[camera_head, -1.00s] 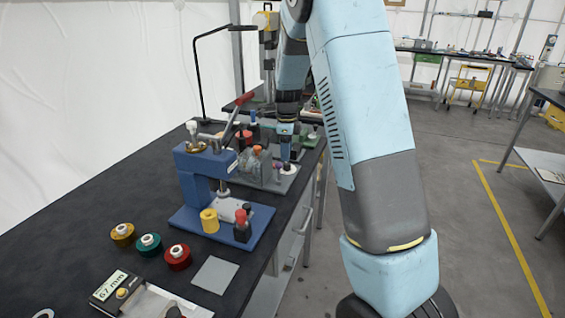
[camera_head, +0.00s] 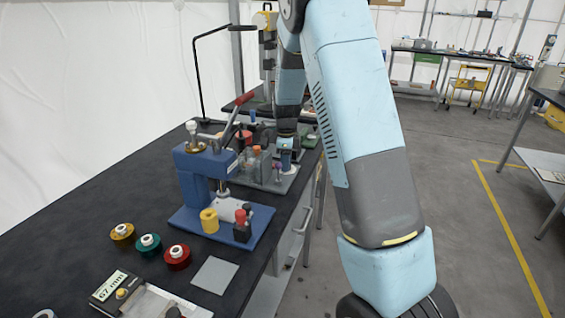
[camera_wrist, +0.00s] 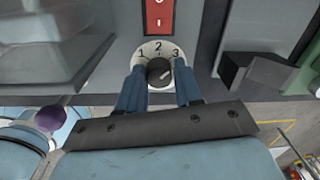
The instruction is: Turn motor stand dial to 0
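In the wrist view, a black dial knob (camera_wrist: 159,72) sits on a white round scale marked 1, 2 and 3; any 0 mark is hidden or not visible. I cannot read its setting surely. The two blue fingers of my gripper (camera_wrist: 158,80) are on either side of the knob, with white scale showing between them and it. My gripper is open. In the head view, my gripper (camera_head: 286,158) is low at the grey motor stand (camera_head: 262,183) at the table's right edge, and the dial cannot be made out.
A red switch (camera_wrist: 158,14) is just above the dial. A purple knob (camera_wrist: 48,118) is at the left of the wrist view. A blue press (camera_head: 200,185) with a red lever stands nearer on the black table (camera_head: 90,220). Coloured spools lie at its left. Floor at right is clear.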

